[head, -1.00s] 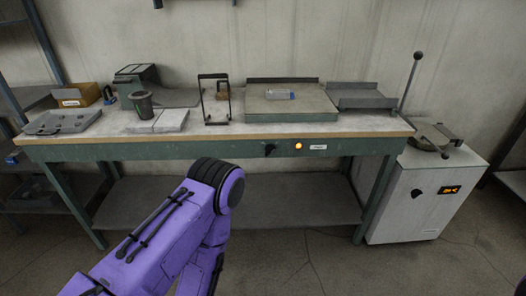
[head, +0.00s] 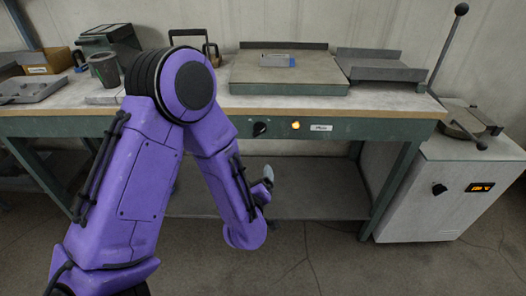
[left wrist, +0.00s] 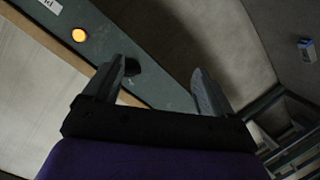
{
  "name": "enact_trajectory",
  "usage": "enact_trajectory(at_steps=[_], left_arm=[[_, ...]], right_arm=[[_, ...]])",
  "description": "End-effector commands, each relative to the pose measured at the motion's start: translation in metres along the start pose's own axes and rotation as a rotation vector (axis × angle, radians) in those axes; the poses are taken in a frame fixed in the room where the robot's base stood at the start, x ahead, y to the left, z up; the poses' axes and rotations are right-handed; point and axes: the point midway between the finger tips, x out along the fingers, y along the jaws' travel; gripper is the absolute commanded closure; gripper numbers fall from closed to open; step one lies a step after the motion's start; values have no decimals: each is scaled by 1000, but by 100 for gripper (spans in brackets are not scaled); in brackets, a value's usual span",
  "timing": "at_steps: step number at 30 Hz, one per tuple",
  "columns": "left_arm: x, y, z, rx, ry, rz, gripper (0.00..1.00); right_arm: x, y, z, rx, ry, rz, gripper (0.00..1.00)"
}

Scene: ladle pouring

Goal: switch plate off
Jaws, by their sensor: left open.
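The plate (head: 290,92) is a flat grey slab on the bench top, with a small grey block (head: 278,60) on it. On the green front rail below are a black knob (head: 260,129), a lit orange lamp (head: 296,126) and a white label (head: 321,128). My left gripper (head: 267,181) is below the rail, under the knob, small and partly hidden by its wrist. In the left wrist view its fingers (left wrist: 164,84) are apart and empty. There the knob (left wrist: 132,67) shows beside the left finger, partly hidden by it, and the lamp (left wrist: 79,35) glows. My right gripper is not in view.
A white cabinet (head: 430,205) with its own dark knob (head: 439,189) and lit display (head: 480,187) stands at the right. A dark cup (head: 104,70) and a grey tray (head: 30,89) are on the bench's left. A lower shelf (head: 310,190) lies below, largely bare.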

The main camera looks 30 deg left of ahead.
Motion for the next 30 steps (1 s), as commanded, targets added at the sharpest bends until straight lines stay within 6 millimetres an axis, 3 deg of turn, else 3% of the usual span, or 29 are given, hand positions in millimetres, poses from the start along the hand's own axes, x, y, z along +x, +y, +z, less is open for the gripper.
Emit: enact_trajectory(at_steps=[1,3,6,19,24,30], left_arm=[[9,14,-11,-70,86,42,15],[12,33,-35,-137,168,79,15],[16,45,-52,-176,214,98,15],[98,53,-72,-175,213,98,15],[112,55,-75,-172,211,99,15],[113,55,-75,-172,210,99,15]], right_arm=[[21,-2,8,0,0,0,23],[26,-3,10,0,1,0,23],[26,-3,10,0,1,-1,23],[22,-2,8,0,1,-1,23],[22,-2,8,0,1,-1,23],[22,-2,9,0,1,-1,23]])
